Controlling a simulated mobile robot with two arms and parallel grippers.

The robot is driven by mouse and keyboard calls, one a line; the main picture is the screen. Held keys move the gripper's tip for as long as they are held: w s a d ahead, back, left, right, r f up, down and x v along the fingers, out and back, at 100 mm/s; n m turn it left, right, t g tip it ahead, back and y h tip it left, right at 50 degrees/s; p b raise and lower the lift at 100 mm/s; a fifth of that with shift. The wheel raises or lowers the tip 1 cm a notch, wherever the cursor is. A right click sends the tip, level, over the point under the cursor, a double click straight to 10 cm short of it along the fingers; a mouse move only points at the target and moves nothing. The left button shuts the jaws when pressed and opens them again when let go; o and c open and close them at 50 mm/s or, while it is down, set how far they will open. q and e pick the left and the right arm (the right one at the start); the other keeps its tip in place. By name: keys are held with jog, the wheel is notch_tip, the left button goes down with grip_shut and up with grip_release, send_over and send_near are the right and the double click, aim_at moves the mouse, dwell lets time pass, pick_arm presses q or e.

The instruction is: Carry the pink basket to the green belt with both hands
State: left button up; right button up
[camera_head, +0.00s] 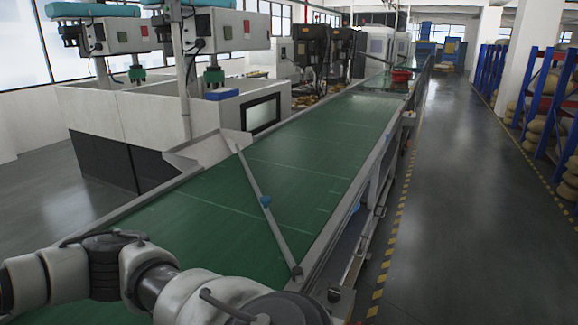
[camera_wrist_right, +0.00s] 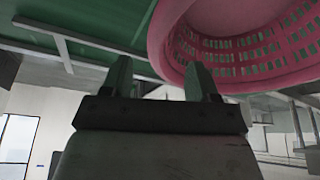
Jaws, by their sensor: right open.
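The pink basket (camera_wrist_right: 240,45) fills the upper right of the right wrist view, with rows of slots in its wall; part of it is cut off by the frame. My right gripper (camera_wrist_right: 160,78) is open, its two fingers apart. The right finger overlaps the basket's rim in the picture; I cannot tell whether it touches, and nothing clearly sits between the fingers. The green belt (camera_head: 285,165) runs from the near left away to the back in the head view. An arm of mine crosses its near end; my left gripper and the pink basket are not in the head view.
A thin diagonal bar (camera_head: 262,195) spans the near belt. Beyond it the belt is bare until a small red container (camera_head: 401,75) far off. White machines (camera_head: 165,115) line the left side. The grey floor aisle (camera_head: 465,190) at right is clear, with blue racks (camera_head: 545,95) beyond.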

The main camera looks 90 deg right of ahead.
jog(key=v, duration=0.5)
jog(key=shift+s+r, duration=0.1)
jog(key=shift+r, duration=0.2)
